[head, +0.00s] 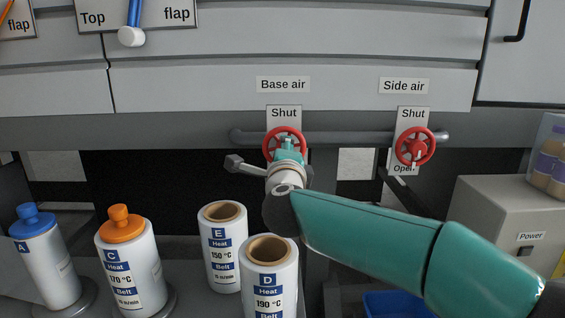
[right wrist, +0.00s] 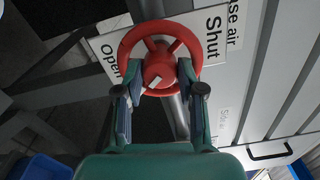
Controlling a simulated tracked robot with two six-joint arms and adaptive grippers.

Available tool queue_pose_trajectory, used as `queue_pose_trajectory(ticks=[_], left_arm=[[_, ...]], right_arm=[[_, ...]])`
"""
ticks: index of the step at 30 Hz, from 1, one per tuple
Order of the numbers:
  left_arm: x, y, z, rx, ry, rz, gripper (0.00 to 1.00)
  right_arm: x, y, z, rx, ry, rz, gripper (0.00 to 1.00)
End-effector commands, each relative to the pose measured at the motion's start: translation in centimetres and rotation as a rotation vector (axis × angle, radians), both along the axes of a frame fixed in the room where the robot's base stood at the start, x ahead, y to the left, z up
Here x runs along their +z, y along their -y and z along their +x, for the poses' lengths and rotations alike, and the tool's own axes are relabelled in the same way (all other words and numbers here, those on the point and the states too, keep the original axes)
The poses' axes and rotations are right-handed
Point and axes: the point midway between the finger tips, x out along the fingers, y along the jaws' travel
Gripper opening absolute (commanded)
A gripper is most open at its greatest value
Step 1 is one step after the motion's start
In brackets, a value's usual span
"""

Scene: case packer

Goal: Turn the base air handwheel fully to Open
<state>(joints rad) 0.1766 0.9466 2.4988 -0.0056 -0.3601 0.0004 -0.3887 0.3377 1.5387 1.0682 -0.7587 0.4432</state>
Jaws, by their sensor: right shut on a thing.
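The base air handwheel (head: 270,137) is a red wheel on the pipe below the "Base air" label (head: 283,85). A plate behind it reads "Shut" (head: 284,113) above the wheel; the wheel and my gripper hide its lower part in the head view. In the right wrist view the wheel (right wrist: 160,33) shows a white mark, with "Shut" and "Open" on opposite sides of it. My right gripper (head: 287,146) is shut on the handwheel, its fingers (right wrist: 160,80) on either side of the hub, across the near rim. My left gripper is not in view.
The side air handwheel (head: 430,146) is to the right on the same pipe (head: 350,137). Below left stand bottles C (head: 130,265) and A (head: 45,260) and cans E (head: 222,250) and D (head: 268,285). A grey power box (head: 495,215) is at the right.

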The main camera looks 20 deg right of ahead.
Motion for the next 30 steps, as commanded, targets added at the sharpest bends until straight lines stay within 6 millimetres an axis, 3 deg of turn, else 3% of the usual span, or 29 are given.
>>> queue_pose_trajectory(ticks=[1,18,30], left_arm=[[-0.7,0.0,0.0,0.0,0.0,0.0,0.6],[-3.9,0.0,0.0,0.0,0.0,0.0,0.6],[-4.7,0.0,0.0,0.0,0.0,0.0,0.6]], right_arm=[[-0.9,0.0,0.0,0.0,0.003,0.046,0.04],[-0.9,0.0,0.1,-0.003,0.137,0.522,0.04],[-0.8,-0.1,0.1,-0.005,0.178,0.671,0.04]])
